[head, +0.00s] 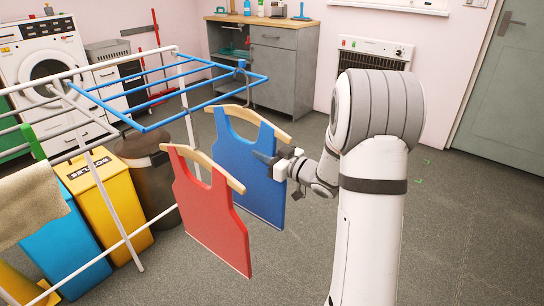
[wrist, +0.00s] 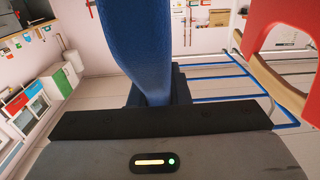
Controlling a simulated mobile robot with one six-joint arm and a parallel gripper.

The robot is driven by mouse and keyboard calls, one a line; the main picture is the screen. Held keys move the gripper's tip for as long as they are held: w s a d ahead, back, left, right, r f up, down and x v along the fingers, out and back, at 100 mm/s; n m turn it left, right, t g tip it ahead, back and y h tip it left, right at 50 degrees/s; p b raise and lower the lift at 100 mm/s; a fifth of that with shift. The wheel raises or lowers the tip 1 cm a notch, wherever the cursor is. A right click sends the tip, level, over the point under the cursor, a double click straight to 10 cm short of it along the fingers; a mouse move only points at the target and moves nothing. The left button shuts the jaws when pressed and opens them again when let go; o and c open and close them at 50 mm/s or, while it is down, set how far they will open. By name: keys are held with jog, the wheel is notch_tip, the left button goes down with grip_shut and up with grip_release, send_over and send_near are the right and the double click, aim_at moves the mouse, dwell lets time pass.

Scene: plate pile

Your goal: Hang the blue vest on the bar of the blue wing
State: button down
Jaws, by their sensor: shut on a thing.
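The blue vest (head: 240,165) hangs upright on a wooden hanger (head: 266,122). My gripper (head: 270,158) is shut on its right side edge in the head view. In the wrist view the vest's blue cloth (wrist: 145,50) runs up from between the jaws. The blue wing (head: 205,104) of the drying rack reaches out, level, just above and left of the vest in the head view. The hanger's top is close to the wing's outer bar in the picture; I cannot tell whether it touches. The wing's blue bars also show right in the wrist view (wrist: 232,98).
A red vest (head: 208,215) on a wooden hanger hangs in front of the blue one, partly overlapping it. The white rack (head: 96,185), yellow bin (head: 110,200) and dark bin (head: 150,185) stand at left. Floor is free at right.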

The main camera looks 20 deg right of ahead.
aim_at(264, 164)
jog(key=shift+f+b, duration=1.25)
jog(key=shift+f, duration=0.65)
